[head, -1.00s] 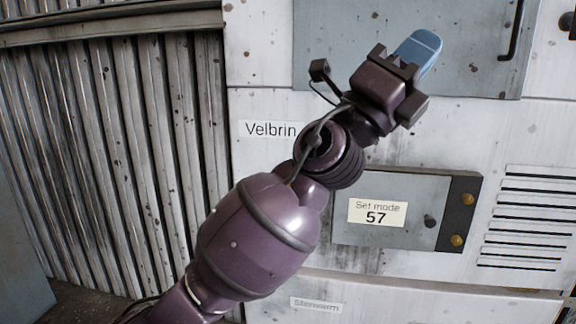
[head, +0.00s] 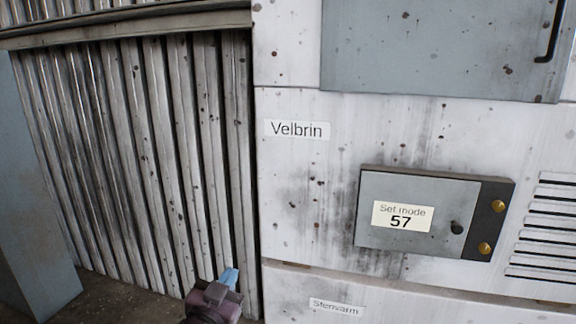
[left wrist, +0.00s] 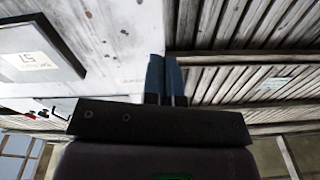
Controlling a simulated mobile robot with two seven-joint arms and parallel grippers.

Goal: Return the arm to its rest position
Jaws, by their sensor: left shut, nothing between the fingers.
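My left gripper (head: 229,278) shows at the bottom of the head view, low in front of the corrugated wall. Its blue fingers are together with nothing between them. In the left wrist view the two blue fingertips (left wrist: 165,78) lie side by side, pointing toward the seam between the white housing and the corrugated wall. Most of the left arm is below the head view. My right gripper is not in view.
The white housing (head: 300,200) carries a "Velbrin" label (head: 298,130), a grey box reading "Set mode 57" (head: 402,218) and a vent (head: 545,225). A grey door (head: 430,50) with a dark handle is above. The corrugated wall (head: 130,160) stands left. Space before the panel looks clear.

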